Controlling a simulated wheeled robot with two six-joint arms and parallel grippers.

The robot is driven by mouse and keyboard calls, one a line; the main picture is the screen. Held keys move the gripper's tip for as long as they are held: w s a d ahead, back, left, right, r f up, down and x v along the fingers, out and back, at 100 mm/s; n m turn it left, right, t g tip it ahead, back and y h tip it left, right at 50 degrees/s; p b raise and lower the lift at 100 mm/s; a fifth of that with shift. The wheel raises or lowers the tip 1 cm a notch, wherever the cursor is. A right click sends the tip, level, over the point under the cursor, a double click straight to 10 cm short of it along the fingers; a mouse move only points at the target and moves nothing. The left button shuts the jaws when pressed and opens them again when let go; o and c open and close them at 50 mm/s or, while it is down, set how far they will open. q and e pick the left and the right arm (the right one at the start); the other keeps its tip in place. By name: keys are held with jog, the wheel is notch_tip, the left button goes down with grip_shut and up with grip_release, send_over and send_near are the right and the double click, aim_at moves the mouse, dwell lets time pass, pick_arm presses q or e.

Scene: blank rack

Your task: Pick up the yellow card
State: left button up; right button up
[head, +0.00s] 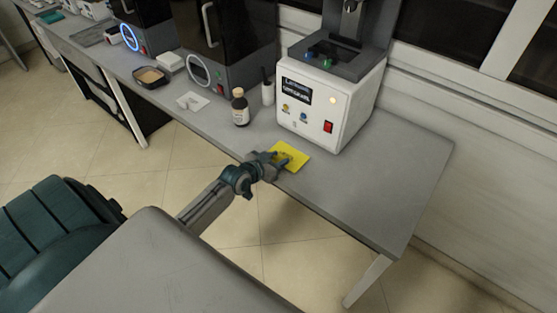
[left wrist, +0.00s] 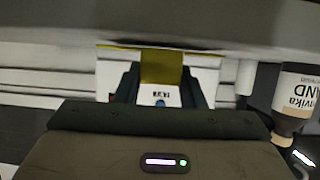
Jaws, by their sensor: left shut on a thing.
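The yellow card (head: 291,156) is at the front edge of the grey bench, in front of the white machine, in the head view. My left gripper (head: 277,162) reaches in from the left and is shut on the card's near left part. In the left wrist view the card (left wrist: 162,66) shows as a yellow strip between the two dark fingers of the gripper (left wrist: 160,85). Whether the card touches the bench top or is just above it, I cannot tell. My right gripper is not in view.
The white machine (head: 340,110) stands just behind the card. A brown bottle (head: 240,108) and a small white bottle (head: 267,92) stand to its left. A white paper (head: 193,101) and dark tray (head: 151,77) lie farther left. The bench's right end (head: 400,185) is clear.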

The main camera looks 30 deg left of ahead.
pick_arm(q)
jog(key=shift+r, duration=0.5)
jog(key=shift+s+r+b, duration=0.2)
jog(key=shift+r, duration=0.3)
jog(key=shift+s+r+b, duration=0.15)
jog(key=shift+s+r, duration=0.05)
jog(key=shift+r, duration=0.25)
jog(key=s+a+r+p, duration=0.1)
jog(key=s, duration=1.4)
jog(key=shift+r, duration=0.3)
